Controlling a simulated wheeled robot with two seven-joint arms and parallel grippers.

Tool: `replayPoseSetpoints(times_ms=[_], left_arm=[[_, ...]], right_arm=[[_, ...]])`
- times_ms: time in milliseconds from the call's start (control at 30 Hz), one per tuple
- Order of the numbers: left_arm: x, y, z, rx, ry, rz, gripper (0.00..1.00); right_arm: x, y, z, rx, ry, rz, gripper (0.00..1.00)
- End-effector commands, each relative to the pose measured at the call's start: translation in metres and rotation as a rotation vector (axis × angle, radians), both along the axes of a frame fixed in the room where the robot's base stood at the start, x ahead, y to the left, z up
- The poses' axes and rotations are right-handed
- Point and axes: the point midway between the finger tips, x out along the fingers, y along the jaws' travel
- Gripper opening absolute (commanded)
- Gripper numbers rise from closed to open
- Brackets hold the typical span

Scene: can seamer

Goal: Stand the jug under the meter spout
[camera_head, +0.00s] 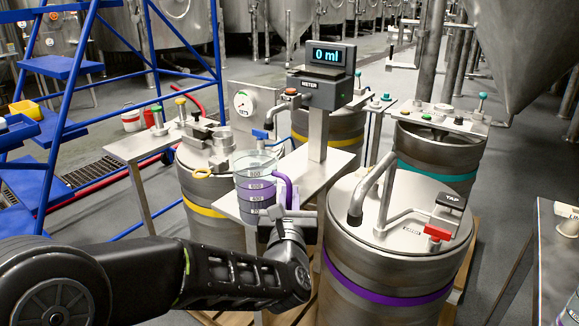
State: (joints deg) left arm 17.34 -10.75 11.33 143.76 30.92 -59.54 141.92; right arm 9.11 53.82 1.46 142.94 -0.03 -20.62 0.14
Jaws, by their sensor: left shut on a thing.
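The jug (256,189) is clear with volume marks and purplish bands, and it looks upright at the small metal shelf (228,208). My left gripper (284,212) is shut on the jug at its handle side, at the right front. The meter (325,90) stands on a post behind the jug and its display reads 0 ml. The meter spout (272,117) comes off the meter's left side and points down, above the jug's rim in the picture. I cannot tell whether the jug's base touches the shelf. My right gripper is not in view.
A keg with a purple band (388,275) and a tap labelled TAP (452,201) stands close at the right. A yellow-banded keg (207,190) stands at the left. A teal-banded keg (437,160) is behind. A blue ladder (70,100) stands at far left.

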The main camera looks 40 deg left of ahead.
Motion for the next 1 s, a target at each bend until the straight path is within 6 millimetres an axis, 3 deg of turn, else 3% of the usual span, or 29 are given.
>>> replayPoseSetpoints(times_ms=[300, 433, 1000], left_arm=[[0.073, 0.052, -0.002, 0.002, -0.003, 0.003, 0.00], [0.094, 0.066, -0.001, 0.002, -0.003, 0.002, 0.00], [0.111, 0.077, -0.001, 0.002, -0.003, 0.002, 0.00]], right_arm=[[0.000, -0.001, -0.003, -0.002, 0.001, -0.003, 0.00], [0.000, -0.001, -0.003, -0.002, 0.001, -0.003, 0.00], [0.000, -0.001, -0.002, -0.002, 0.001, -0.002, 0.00]])
